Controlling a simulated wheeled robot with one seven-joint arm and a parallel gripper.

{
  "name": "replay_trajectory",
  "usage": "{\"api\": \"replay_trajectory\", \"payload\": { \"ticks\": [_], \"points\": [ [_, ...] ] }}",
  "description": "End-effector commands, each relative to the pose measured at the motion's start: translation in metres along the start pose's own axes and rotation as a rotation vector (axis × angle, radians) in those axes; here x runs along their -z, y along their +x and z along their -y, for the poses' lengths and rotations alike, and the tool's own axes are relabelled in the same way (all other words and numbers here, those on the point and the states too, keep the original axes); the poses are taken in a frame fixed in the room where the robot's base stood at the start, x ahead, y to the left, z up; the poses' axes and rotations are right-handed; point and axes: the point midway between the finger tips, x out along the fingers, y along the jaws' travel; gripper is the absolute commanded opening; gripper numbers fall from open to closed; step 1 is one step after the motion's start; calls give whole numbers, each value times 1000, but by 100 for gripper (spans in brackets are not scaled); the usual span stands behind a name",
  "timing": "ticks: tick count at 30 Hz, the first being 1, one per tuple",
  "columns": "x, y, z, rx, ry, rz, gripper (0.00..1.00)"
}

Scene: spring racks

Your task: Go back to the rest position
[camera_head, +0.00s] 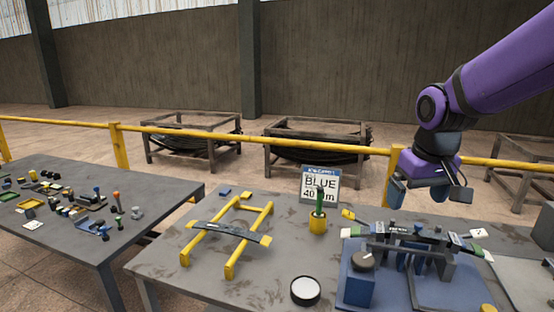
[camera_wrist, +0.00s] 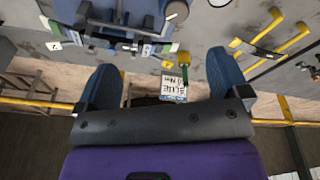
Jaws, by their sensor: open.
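My gripper (camera_head: 427,190) is open and empty in the head view. It hangs in the air above the blue fixture (camera_head: 365,285) at the right of the table. In the wrist view its two blue fingers (camera_wrist: 163,92) are spread wide, with nothing between them in contact. My purple arm comes in from the upper right. The fixture, with a dark knob and a dark bar across it, also shows at the top of the wrist view (camera_wrist: 95,12).
A yellow rack (camera_head: 230,268) bears a dark flat spring bar (camera_head: 218,231). A sign reading "BLUE 40" (camera_head: 321,184) stands behind a yellow cup (camera_head: 318,223) with a green-handled item. A round white-topped object (camera_head: 305,290) lies in front. A yellow rail (camera_head: 260,142) runs behind the tables.

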Motion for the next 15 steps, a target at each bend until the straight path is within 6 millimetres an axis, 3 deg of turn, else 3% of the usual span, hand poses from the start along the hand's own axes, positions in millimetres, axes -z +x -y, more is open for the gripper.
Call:
{"api": "replay_trajectory", "payload": {
  "ticks": [6, 15],
  "points": [
    [-51, -45, -5, -9, 50, -84, 94],
    [-122, -82, -7, -11, 111, -191, 94]
  ]
}}
